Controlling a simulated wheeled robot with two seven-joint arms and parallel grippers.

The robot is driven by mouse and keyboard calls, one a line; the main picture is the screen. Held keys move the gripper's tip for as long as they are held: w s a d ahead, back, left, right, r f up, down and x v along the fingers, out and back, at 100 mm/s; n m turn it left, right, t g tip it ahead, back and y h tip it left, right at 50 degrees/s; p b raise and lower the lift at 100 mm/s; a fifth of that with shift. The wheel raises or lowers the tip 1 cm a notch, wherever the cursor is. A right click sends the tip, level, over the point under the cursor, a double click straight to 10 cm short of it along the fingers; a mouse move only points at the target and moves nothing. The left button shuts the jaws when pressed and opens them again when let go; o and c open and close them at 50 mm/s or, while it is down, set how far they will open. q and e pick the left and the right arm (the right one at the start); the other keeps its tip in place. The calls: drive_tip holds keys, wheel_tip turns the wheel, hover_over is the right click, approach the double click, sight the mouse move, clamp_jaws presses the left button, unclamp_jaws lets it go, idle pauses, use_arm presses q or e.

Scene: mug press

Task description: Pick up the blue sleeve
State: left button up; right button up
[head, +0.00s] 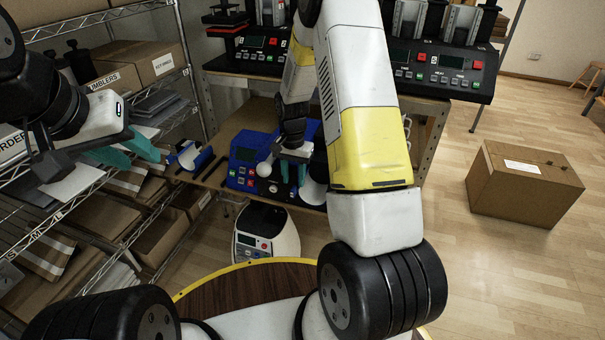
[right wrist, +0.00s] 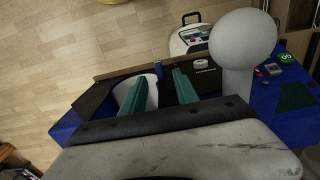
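A small blue and white piece (head: 187,158), possibly the blue sleeve, lies on the wooden bench among dark bars; its exact shape is hard to tell. My left gripper (head: 127,151) is to its left, teal fingers apart and empty. My right gripper (head: 292,171) is at the blue press (head: 243,166), right of that piece. In the right wrist view its teal fingers (right wrist: 160,90) are apart, with a white rounded thing (right wrist: 150,88) and a narrow blue piece (right wrist: 158,69) visible between them. I see no grip on either.
Wire shelves with cardboard boxes (head: 140,62) stand at the left. Black presses (head: 440,68) stand on the upper shelf at the back. A white and dark machine (head: 266,233) stands below the bench. A cardboard box (head: 523,183) sits on open wooden floor at the right.

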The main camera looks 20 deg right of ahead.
sight(294, 187)
wheel_tip(294, 187, down, 5)
drive_tip(key=shift+r, duration=0.15)
clamp_jaws()
idle(1.4)
